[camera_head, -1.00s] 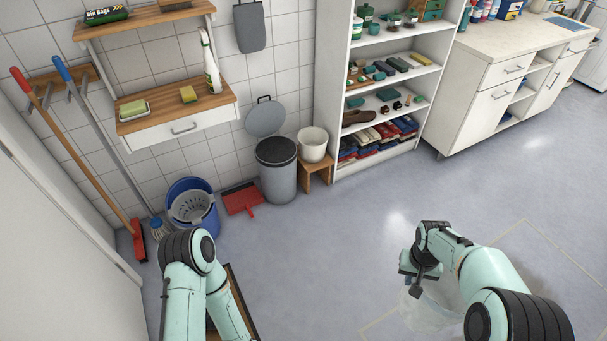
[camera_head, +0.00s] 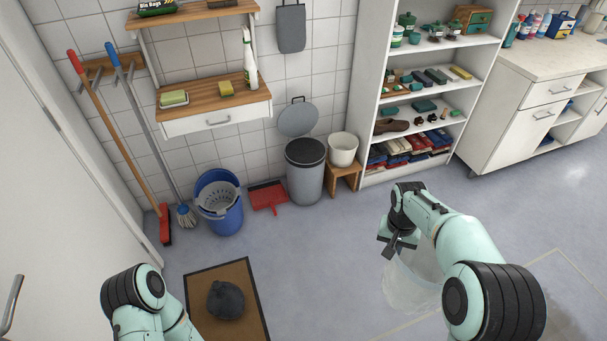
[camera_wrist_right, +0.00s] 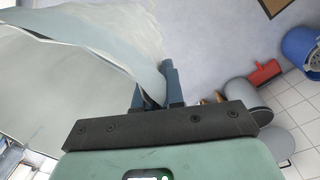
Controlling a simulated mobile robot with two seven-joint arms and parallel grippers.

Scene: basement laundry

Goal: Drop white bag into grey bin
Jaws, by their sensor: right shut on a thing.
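The white bag (camera_head: 412,287), thin and translucent, hangs below my right gripper (camera_head: 390,246) in the head view, right of the middle. My right gripper is shut on the bag's upper part; in the right wrist view its fingers (camera_wrist_right: 160,88) pinch the bag's edge, and the bag (camera_wrist_right: 75,65) fills the upper left. The grey bin (camera_head: 305,180) stands by the tiled wall, ahead and left of the bag, with a dark rim and top. It also shows in the right wrist view (camera_wrist_right: 243,98). My left gripper is out of view; only part of that arm shows.
A round grey lid (camera_head: 298,119) is upright behind the bin. A white bucket (camera_head: 343,150) on a wooden stool (camera_head: 346,178) stands right of it; a red dustpan (camera_head: 268,197) and blue bucket (camera_head: 218,215) left. A dark bag (camera_head: 226,299) lies on a brown mat (camera_head: 237,268). Floor before the bin is clear.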

